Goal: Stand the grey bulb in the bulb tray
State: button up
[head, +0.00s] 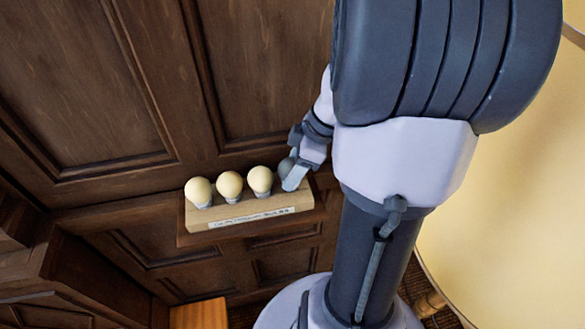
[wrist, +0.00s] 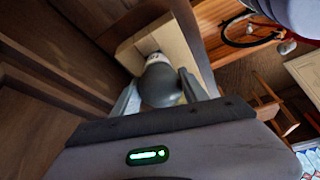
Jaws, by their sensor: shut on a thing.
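The grey bulb (head: 285,164) is at the right end of the wooden bulb tray (head: 303,206), mostly hidden by my gripper (head: 292,174) in the head view. In the wrist view the round grey bulb (wrist: 160,84) sits between the two fingers of my gripper (wrist: 158,92), which are shut on it. Its pale base points away from my gripper toward the light wooden tray (wrist: 181,38). I cannot tell whether the base is fully seated in the tray.
Three cream bulbs, at the left (head: 199,191), middle (head: 230,185) and right (head: 260,180), stand upright in the tray. The tray rests on a dark shelf (head: 190,240) against wood panelling (head: 80,90). A pale yellow round surface (head: 500,220) is at the right.

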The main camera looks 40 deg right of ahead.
jog(key=shift+f+b, duration=0.45)
jog(key=shift+f, duration=0.05)
jog(key=o, duration=1.1)
jog(key=shift+o, duration=0.2)
jog(key=p+v, duration=0.4)
jog(key=v, duration=1.4)
jog(key=a+f+m+t+b, duration=0.1)
jog(key=a+f+m+b, duration=0.5)
jog(key=a+f+b, duration=0.4)
jog(key=s+a+f+m+t+h+b, duration=0.1)
jog(key=a+f+m+b, duration=0.5)
jog(key=a+f+b, duration=0.5)
jog(key=a+f, duration=0.1)
jog(key=a, duration=0.7)
jog(key=shift+s+f, duration=0.3)
jog(key=shift+f, duration=0.1)
